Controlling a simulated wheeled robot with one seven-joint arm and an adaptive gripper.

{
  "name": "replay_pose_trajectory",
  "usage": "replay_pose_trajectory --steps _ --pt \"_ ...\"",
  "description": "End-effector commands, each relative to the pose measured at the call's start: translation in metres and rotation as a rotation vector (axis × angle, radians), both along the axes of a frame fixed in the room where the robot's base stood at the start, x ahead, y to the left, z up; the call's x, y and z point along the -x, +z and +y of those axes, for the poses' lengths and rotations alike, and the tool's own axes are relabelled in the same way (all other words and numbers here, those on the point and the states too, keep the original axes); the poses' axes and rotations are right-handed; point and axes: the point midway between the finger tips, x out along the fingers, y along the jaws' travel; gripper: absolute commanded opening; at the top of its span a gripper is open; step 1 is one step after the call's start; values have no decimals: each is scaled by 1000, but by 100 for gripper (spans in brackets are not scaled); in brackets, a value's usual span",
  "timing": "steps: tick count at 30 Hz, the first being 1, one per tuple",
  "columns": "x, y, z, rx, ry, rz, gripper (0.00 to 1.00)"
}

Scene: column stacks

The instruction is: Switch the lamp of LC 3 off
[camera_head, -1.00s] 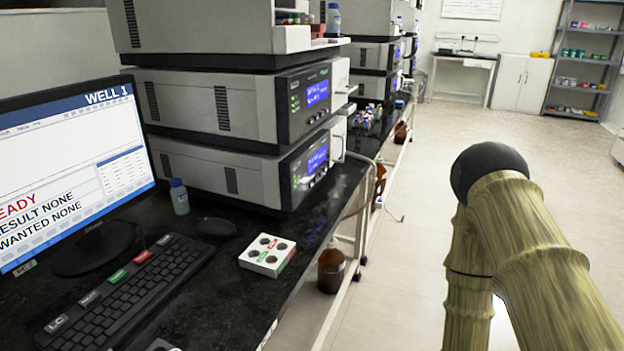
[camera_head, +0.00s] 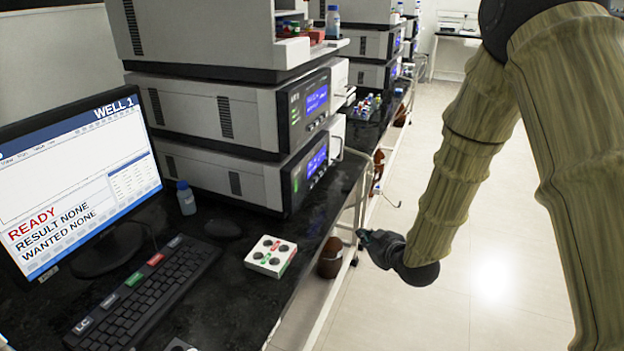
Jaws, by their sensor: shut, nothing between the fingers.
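The LC stack beside the monitor has an upper unit (camera_head: 210,108) and a lower unit (camera_head: 215,178), both with lit blue displays whose text is too small to read. I cannot pick out a lamp switch. A small tag (camera_head: 47,274) under the monitor appears to read LC 3. The monitor (camera_head: 75,180) shows WELL 1, READY, RESULT NONE and WANTED NONE. My gripper (camera_head: 366,236) is shut and empty, right of the bench edge, apart from the units and keyboard.
A white block (camera_head: 270,256) with dark round tops and red and green marks sits near the bench edge. A blue-capped bottle (camera_head: 186,198) and a mouse (camera_head: 222,229) stand behind it. A brown bottle (camera_head: 330,260) is below the bench. The floor (camera_head: 400,320) at right is clear.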

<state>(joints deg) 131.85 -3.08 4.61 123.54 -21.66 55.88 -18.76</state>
Motion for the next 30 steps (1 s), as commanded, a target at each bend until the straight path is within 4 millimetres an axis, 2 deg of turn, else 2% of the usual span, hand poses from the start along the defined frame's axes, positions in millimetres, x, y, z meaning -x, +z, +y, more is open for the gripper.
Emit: replay_pose_trajectory --steps 1,3,6,9,13,23,30 --pt "-9 25 6 4 19 -40 0" --pt "-19 49 12 11 43 -88 0" --pt "-28 75 20 20 69 -139 0" --pt "-34 90 24 24 85 -171 0" --pt "-36 98 27 28 94 -188 0" --pt "-36 98 27 29 94 -187 0" --pt "-40 97 39 29 95 -187 0"
